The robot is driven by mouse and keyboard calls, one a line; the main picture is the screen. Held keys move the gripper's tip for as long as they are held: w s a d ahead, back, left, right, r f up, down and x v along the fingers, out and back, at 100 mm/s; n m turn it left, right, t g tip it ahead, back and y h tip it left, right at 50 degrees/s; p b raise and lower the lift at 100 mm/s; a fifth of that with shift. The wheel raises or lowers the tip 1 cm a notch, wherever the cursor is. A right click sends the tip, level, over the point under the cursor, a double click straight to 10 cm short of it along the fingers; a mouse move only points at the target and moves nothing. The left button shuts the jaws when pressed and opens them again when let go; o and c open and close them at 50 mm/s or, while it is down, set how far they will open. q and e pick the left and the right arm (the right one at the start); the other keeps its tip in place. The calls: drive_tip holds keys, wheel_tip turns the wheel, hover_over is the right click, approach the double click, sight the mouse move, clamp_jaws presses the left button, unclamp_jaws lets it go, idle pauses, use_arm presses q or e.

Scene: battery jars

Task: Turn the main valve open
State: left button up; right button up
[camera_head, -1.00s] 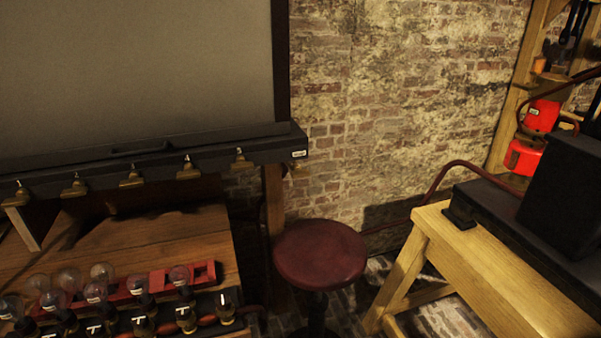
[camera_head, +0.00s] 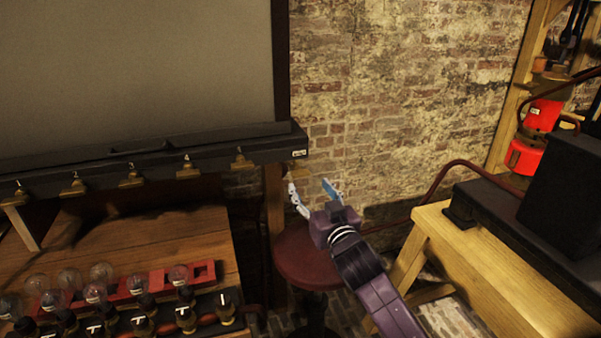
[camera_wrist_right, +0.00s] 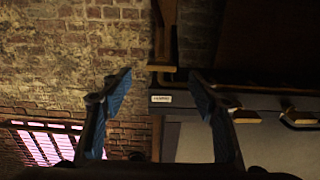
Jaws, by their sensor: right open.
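A dark pipe-like bar (camera_head: 225,152) runs along the bottom of the big grey panel. A small white label (camera_head: 299,153) sits on its right end; its text is too small to read. In the right wrist view the label (camera_wrist_right: 161,99) shows beside a small brass lever-like piece (camera_wrist_right: 160,69), which may be the main valve. Several brass taps (camera_head: 239,161) hang along the bar. My right gripper (camera_head: 310,187) is open and empty, below and slightly right of the bar's end. In the right wrist view its fingers (camera_wrist_right: 160,75) frame the brass piece, apparently without touching it. My left gripper is out of view.
A dark red stool (camera_head: 305,262) stands below my right arm. A wooden bench (camera_head: 490,275) with black equipment is at the right. A wooden table (camera_head: 150,245) with glass jars and a red rack (camera_head: 158,281) is at the left. A brick wall (camera_head: 400,100) stands behind.

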sight(302, 174)
drive_tip(key=shift+r+x, duration=0.2)
drive_tip(key=shift+x, duration=1.85)
drive_tip(key=shift+r+x, duration=0.2)
drive_tip(key=shift+x, duration=1.85)
drive_tip(key=c, duration=1.2)
drive_tip(key=shift+o, duration=0.2)
